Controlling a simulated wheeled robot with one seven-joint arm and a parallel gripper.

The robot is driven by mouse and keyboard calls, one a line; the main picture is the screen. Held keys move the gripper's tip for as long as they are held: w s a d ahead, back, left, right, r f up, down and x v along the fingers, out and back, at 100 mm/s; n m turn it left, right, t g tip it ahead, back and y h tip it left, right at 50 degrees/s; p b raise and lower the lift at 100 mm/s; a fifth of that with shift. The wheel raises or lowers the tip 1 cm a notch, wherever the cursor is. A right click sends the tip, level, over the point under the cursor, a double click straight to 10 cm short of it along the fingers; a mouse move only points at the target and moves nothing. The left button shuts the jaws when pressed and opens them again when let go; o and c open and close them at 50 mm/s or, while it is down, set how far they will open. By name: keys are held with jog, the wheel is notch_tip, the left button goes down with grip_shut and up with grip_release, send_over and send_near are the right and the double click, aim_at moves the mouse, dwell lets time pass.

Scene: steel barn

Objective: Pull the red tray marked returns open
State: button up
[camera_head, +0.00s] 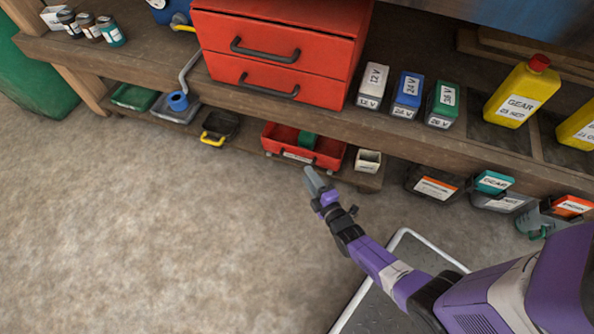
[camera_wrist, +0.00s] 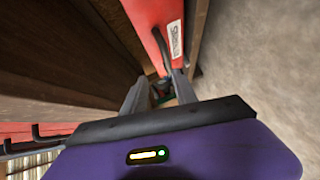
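The red tray (camera_head: 334,153) sits on the low shelf under the bench, with a white label on its front and a green item inside; the label is too small to read. In the wrist view the tray's red front (camera_wrist: 150,22) shows with its white label and a dark handle (camera_wrist: 162,48). My gripper (camera_head: 308,172) is just in front of the tray, near its front right part. In the wrist view my gripper (camera_wrist: 160,84) has its two fingers apart, with the handle's end near the fingertips. I cannot tell whether they touch it.
A small white bin (camera_head: 368,160) stands just right of the tray, and a black tray with a yellow handle (camera_head: 213,141) to its left. The wooden bench (camera_head: 440,148) overhangs the shelf, with a red drawer cabinet (camera_head: 270,45) on it. The floor (camera_head: 170,240) in front is clear.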

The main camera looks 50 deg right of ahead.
aim_at(297, 161)
jog(key=b+x, duration=0.1)
jog(key=x, duration=0.2)
jog(key=f+b+x, duration=0.1)
jog(key=b+x, duration=0.1)
jog(key=x, duration=0.1)
jog(key=b+x, duration=0.1)
jog(key=x, duration=0.2)
jog(key=shift+f+b, duration=0.3)
jog(key=shift+b, duration=0.1)
grip_shut()
dwell(1.0)
